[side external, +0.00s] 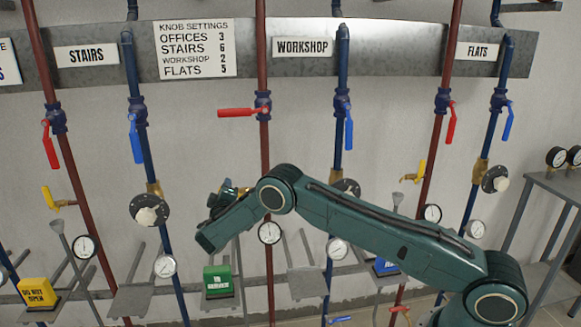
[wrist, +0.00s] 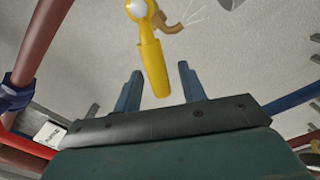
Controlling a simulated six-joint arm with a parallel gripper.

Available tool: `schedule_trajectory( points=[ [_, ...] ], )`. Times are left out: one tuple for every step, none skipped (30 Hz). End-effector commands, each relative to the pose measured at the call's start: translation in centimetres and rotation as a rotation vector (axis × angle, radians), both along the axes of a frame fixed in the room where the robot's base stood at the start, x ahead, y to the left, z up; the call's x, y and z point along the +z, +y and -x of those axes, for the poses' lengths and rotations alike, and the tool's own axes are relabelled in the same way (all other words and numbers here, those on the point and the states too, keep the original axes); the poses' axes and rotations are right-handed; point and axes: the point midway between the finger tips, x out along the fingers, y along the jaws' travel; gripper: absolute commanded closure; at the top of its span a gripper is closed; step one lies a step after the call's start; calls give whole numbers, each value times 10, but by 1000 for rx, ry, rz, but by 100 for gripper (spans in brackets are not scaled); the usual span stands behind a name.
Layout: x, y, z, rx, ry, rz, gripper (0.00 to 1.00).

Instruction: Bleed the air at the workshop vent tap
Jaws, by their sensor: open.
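The workshop vent tap shows in the wrist view as a yellow lever (wrist: 153,62) with a brass spout (wrist: 170,26). Thin white lines fan out by the spout; I cannot tell if they are spray. My gripper (wrist: 159,72) is open, and the lever lies between its two blue fingers in the picture; contact cannot be told. In the side view my gripper (side external: 222,194) is left of the workshop red pipe (side external: 266,150), below the WORKSHOP label (side external: 303,47), and mostly hides the tap. The red lever (side external: 237,112) is level; the blue lever (side external: 349,128) hangs down.
The workshop dial valve (side external: 347,186) is partly behind my arm. Other yellow taps are at the stairs (side external: 48,197) and flats (side external: 421,170) pipes. Gauges, a green sign (side external: 218,281) and shelves stand below. A knob settings sign (side external: 194,49) hangs above.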

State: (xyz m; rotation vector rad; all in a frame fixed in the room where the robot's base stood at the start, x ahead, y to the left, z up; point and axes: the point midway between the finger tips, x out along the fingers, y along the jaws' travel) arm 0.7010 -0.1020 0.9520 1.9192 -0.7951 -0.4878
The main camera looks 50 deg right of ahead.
Motion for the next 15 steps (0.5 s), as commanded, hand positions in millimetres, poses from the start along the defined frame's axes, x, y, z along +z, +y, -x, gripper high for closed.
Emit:
schedule_trajectory(
  points=[
    [0, 2, 1, 1, 0, 0, 59],
    [0, 3, 2, 1, 0, 0, 59],
    [0, 5, 4, 1, 1, -1, 59],
    [0, 6, 5, 1, 1, -1, 59],
    [0, 8, 7, 2, 1, -1, 59],
    [0, 10, 9, 1, 1, 0, 59],
    [0, 12, 11, 2, 2, 0, 59],
    [0, 15, 13, 3, 1, 0, 59],
    [0, 18, 16, 3, 1, 0, 59],
    [0, 20, 19, 3, 2, 1, 59],
    [0, 23, 22, 3, 2, 1, 59],
    [0, 28, 26, 4, 4, 0, 59],
    [0, 31, 29, 4, 2, 0, 59],
    [0, 34, 32, 4, 3, 1, 59],
    [0, 38, 36, 4, 2, 0, 59]
  ],
)
